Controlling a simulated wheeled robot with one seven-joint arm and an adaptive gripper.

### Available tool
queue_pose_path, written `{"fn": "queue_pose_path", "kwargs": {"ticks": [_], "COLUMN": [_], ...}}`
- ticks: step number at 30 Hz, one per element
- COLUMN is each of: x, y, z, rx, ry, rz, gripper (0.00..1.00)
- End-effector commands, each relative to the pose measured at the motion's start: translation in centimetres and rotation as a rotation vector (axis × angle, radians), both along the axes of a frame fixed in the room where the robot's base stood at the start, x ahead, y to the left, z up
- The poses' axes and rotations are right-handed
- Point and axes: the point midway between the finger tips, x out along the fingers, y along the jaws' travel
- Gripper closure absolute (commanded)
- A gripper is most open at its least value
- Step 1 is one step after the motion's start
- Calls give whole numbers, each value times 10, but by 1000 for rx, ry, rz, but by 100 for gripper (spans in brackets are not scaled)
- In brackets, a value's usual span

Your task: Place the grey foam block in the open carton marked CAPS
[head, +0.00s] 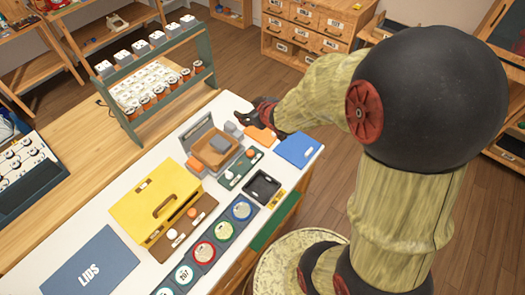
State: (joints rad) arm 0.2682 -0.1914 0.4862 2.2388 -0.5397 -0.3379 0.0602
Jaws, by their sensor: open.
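An open carton (207,158) with a brown inside and a raised grey lid (194,126) stands on the white table; I cannot read a CAPS marking on it. A small grey block (231,129) shows at its far right side, just below my gripper. Another grey shape (220,143) is at the carton's right part; I cannot tell which is the foam block or whether either is inside. My gripper (241,119), dark with red parts, is open above the carton's far right side. Its fingertips are small in view, and I cannot tell whether they touch the block.
A yellow box (140,204) with a handle stands left of the carton. An orange piece (262,139), a blue panel (299,149), a green tray (232,182) and a black tray (262,189) lie to the right. A blue LIDS panel (90,265) lies front left. A rack (119,107) stands behind.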

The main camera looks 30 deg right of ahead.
Motion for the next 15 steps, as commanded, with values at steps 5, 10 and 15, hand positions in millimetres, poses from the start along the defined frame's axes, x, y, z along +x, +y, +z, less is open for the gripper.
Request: {"fn": "queue_pose_path", "kwargs": {"ticks": [5, 10, 15], "x": [-58, -141, -219], "y": [9, 40, 77], "z": [77, 121, 140], "rx": [-6, 74, 168], "ry": [95, 216, 331], "rz": [-141, -216, -217], "gripper": [40, 40, 40]}}
